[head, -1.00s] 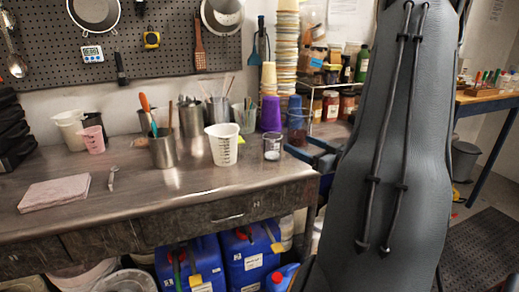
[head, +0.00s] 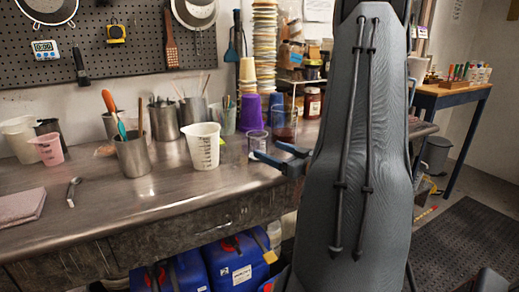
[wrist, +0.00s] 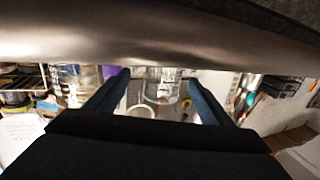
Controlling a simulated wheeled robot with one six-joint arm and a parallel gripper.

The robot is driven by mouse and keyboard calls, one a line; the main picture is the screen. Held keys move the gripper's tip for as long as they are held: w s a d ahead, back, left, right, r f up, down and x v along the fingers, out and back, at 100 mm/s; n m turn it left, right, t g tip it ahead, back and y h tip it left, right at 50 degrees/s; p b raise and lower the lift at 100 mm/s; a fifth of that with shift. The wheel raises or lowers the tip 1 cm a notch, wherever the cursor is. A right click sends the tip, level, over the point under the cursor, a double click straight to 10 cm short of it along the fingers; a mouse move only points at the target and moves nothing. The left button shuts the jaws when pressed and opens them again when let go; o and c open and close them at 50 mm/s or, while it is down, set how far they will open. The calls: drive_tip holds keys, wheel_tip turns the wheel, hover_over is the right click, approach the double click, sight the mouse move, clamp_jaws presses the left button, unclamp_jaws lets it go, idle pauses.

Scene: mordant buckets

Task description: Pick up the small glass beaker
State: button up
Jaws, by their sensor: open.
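The small glass beaker (head: 257,141) stands upright on the steel bench, right of a white measuring jug (head: 202,146). My gripper (head: 267,149) comes in low from the right, with its two blue fingers apart and pointing at the beaker. The near finger covers part of the beaker's base in the head view. In the wrist view the bench top is at the top, and clear glass (wrist: 161,88) shows between the two spread fingers (wrist: 158,79). I cannot tell whether the fingertips reach past the glass or touch it. Nothing is gripped.
A larger amber-tinted beaker (head: 285,125), a purple cup (head: 250,112) and tall cup stacks (head: 265,60) stand close behind. A steel pot (head: 133,156) with tools is at the left. The bench front (head: 120,205) is mostly clear.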

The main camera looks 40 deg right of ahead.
sight(264, 148)
drive_tip(key=w, duration=0.2)
drive_tip(key=w+a, duration=0.1)
drive_tip(key=w, duration=0.1)
drive_tip(key=shift+w+a+p, duration=0.15)
drive_tip(key=shift+w+p, duration=0.2)
drive_tip(key=shift+p, duration=0.05)
drive_tip(key=shift+w, duration=0.4)
drive_tip(key=c, duration=1.2)
